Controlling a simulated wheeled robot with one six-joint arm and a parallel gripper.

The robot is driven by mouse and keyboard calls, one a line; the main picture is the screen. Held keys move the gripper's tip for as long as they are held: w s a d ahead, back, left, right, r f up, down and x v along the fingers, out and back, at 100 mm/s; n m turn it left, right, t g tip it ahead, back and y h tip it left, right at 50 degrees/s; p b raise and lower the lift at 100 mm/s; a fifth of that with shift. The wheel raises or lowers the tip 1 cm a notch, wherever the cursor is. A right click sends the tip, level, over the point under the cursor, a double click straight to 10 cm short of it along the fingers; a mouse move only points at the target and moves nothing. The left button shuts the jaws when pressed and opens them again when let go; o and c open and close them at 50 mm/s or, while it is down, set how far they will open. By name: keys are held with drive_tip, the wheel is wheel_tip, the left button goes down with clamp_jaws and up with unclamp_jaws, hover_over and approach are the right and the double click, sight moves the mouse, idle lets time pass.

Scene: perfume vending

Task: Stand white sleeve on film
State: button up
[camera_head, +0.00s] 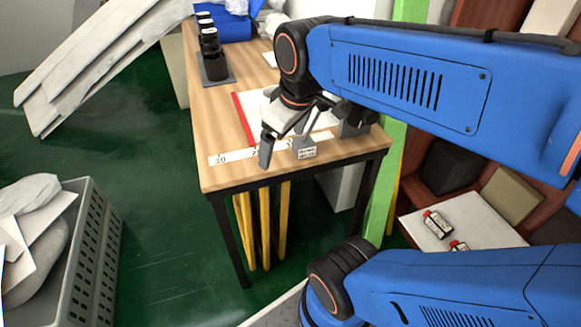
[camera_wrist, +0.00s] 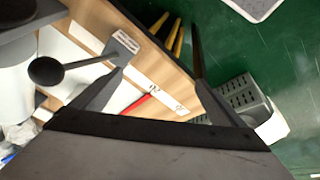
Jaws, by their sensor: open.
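My gripper (camera_head: 312,137) is over the near part of the wooden table, pointing down, with its fingers spread and nothing seen between them. In the wrist view the two fingers (camera_wrist: 160,80) stand wide apart. A pale sheet (camera_head: 253,103) with a red strip (camera_head: 243,120) along its left edge lies under and behind my gripper; it may be the film. The red strip also shows in the wrist view (camera_wrist: 134,105). I cannot clearly pick out the white sleeve in either view; my arm hides part of the table.
A grey labelled piece (camera_head: 303,151) is beside the fingers, near a white numbered strip (camera_head: 232,157) at the table's front. Dark cylinders stand on a tray (camera_head: 218,80) at the back. A grey crate (camera_head: 92,240) is left; red-capped bottles (camera_head: 437,223) lie lower right.

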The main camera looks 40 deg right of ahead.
drive_tip(key=s+a+f+m, duration=0.1)
drive_tip(key=s+f+m, duration=0.2)
drive_tip(key=s+f, duration=0.1)
drive_tip(key=shift+s+a+m+t, duration=0.15)
drive_tip(key=shift+s+m+t, duration=0.2)
drive_tip(key=shift+m+t, duration=0.05)
